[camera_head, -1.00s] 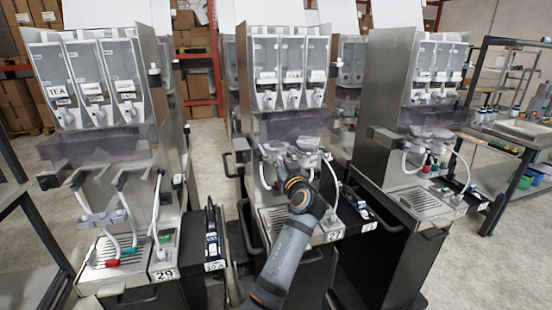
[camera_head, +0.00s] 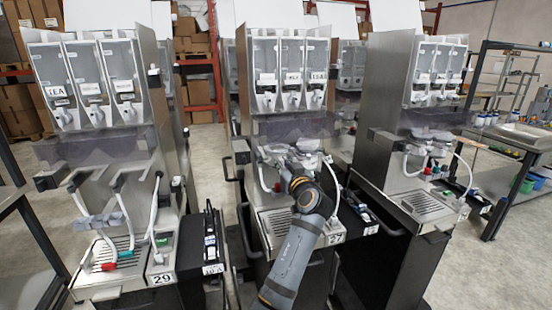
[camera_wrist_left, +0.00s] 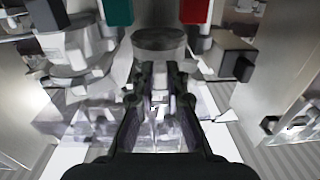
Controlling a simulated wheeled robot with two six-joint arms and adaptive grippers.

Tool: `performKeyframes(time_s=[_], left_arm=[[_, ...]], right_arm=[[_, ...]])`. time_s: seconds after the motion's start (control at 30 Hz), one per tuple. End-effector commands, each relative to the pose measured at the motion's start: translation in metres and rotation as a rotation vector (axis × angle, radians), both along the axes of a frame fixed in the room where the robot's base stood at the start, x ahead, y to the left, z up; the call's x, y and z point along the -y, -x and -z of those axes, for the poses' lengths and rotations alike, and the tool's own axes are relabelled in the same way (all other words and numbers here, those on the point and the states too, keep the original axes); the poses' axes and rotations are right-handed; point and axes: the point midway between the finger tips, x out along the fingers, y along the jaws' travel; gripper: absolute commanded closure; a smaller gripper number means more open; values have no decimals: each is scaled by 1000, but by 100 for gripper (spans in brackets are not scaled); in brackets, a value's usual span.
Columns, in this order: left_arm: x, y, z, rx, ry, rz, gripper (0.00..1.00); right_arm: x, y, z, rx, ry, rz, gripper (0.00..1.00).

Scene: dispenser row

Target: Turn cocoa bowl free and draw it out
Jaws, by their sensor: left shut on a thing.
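In the head view my left arm reaches up to the middle dispenser (camera_head: 287,75), which carries the number 27. My left gripper (camera_head: 283,158) is at the row of mixing bowls below the canisters, partly hidden behind my own wrist. In the left wrist view the two dark fingers of this gripper (camera_wrist_left: 160,98) are shut on a pale part of a bowl (camera_wrist_left: 160,44) with a dark, round top. I take it as the cocoa bowl; no label on it is legible. Another pale bowl (camera_head: 308,145) sits to its right in the head view. My right gripper is not in view.
Dispenser 29 (camera_head: 95,80) stands at the left and another dispenser (camera_head: 435,75) at the right. White hoses (camera_head: 334,185) hang close to my gripper. A drip grille (camera_head: 275,220) lies below. Green (camera_wrist_left: 117,10) and red (camera_wrist_left: 193,10) parts border the wrist view's top.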

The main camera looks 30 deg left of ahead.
Motion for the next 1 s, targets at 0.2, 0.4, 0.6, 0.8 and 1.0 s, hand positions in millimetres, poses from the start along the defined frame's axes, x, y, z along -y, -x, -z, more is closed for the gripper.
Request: performKeyframes(time_s=[0.2, 0.4, 0.6, 0.8, 1.0], left_arm=[[0, 6, -7, 14, -13, -6, 100], [8, 15, -4, 10, -8, -5, 100], [16, 24, -1, 6, -6, -5, 100], [18, 28, 0, 3, -4, -5, 100], [18, 28, 0, 1, -3, -6, 100]], right_arm=[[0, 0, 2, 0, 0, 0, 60], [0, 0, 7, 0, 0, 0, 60], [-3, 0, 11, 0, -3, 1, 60], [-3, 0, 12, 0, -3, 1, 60], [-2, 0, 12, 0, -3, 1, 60]])
